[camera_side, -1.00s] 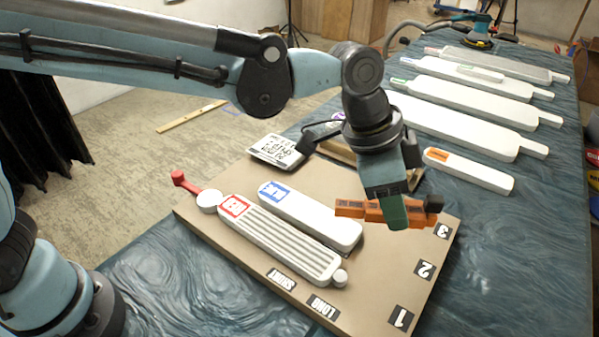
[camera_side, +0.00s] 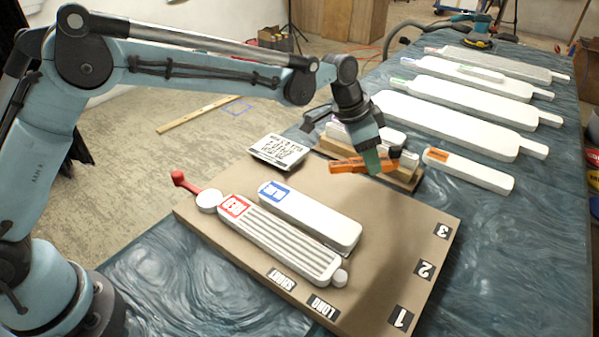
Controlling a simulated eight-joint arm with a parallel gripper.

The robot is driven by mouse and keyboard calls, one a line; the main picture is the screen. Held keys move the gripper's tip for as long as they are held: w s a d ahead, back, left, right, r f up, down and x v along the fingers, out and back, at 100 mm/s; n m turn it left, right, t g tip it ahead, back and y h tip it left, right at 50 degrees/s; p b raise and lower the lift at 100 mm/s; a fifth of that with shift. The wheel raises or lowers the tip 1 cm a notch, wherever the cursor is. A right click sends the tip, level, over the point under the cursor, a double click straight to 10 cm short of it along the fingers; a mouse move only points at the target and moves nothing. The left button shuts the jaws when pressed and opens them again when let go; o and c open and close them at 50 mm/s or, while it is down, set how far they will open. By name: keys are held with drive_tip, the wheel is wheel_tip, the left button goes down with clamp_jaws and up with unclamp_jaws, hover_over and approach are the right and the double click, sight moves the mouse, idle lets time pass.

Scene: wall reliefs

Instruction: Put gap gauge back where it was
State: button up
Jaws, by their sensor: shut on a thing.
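The gap gauge, which I take to be the orange bar (camera_side: 348,166) with dark marks and a dark knob at its right end, is held in the air. My gripper (camera_side: 373,165), with green fingers, is shut on it near its right part. It hangs over the far edge of the brown board (camera_side: 390,235), in front of a wooden rack (camera_side: 405,176) with white pieces. The exact height above the board cannot be told. The fingers hide part of the bar.
A ribbed white relief with a red label (camera_side: 280,240) and a smooth one with a blue label (camera_side: 310,215) lie on the board. Several long white reliefs (camera_side: 455,125) lie to the right.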

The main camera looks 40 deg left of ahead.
sight(365, 171)
drive_tip(key=shift+w+a+f, duration=0.15)
drive_tip(key=shift+w+f, duration=0.05)
drive_tip(key=shift+f, duration=1.95)
drive_tip(key=shift+f, duration=0.15)
drive_tip(key=o, duration=1.1)
drive_tip(key=shift+o, duration=0.2)
